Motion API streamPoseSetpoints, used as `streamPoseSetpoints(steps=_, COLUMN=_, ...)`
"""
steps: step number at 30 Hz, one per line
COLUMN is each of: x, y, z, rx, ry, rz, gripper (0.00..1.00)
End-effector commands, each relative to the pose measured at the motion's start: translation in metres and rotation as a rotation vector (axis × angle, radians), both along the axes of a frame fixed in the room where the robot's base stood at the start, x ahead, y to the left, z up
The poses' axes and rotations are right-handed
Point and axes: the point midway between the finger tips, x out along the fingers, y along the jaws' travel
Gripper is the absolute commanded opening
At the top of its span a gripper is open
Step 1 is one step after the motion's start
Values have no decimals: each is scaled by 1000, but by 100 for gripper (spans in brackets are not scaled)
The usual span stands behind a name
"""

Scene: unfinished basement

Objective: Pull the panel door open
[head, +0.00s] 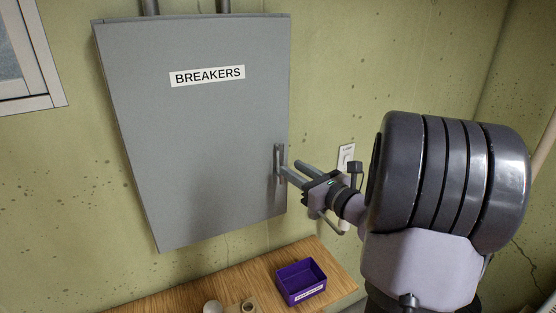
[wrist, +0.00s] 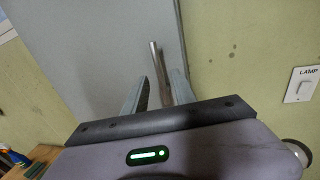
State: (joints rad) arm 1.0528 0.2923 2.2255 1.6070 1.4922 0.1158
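The grey breaker panel door (head: 190,130) hangs on the wall with a "BREAKERS" label (head: 207,76) and looks closed. Its upright metal handle (head: 278,163) is near the lower right edge. My gripper (head: 295,168) reaches the handle from the right, its two fingers apart. In the wrist view, the handle (wrist: 155,58) runs between the open fingers of my gripper (wrist: 158,82), with a visible gap on each side. The door face (wrist: 90,50) fills the upper left there. I cannot tell whether a fingertip touches the handle or door.
A wooden table (head: 185,293) below the panel holds a purple bin (head: 301,282) and small round items. A lamp switch (head: 346,154) is on the wall behind my gripper. A window (head: 25,60) is at the left. The wall right of the door is otherwise bare.

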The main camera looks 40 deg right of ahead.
Motion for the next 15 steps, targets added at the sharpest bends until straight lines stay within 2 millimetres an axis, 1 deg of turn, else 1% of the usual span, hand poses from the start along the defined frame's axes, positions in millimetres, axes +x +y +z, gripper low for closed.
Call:
streamPoseSetpoints(steps=1, x=13, y=1, z=1, rx=-1, ry=0, rz=4, gripper=32)
streamPoseSetpoints(steps=3, x=28, y=0, z=0, rx=0, ry=0, rz=4, gripper=32)
streamPoseSetpoints(steps=6, x=43, y=-1, z=0, rx=0, ry=0, rz=2, gripper=32)
streamPoseSetpoints(steps=10, x=54, y=-2, z=0, rx=-1, ry=0, rz=1, gripper=32)
streamPoseSetpoints(steps=15, x=56, y=-2, z=0, rx=-1, ry=0, rz=0, gripper=32)
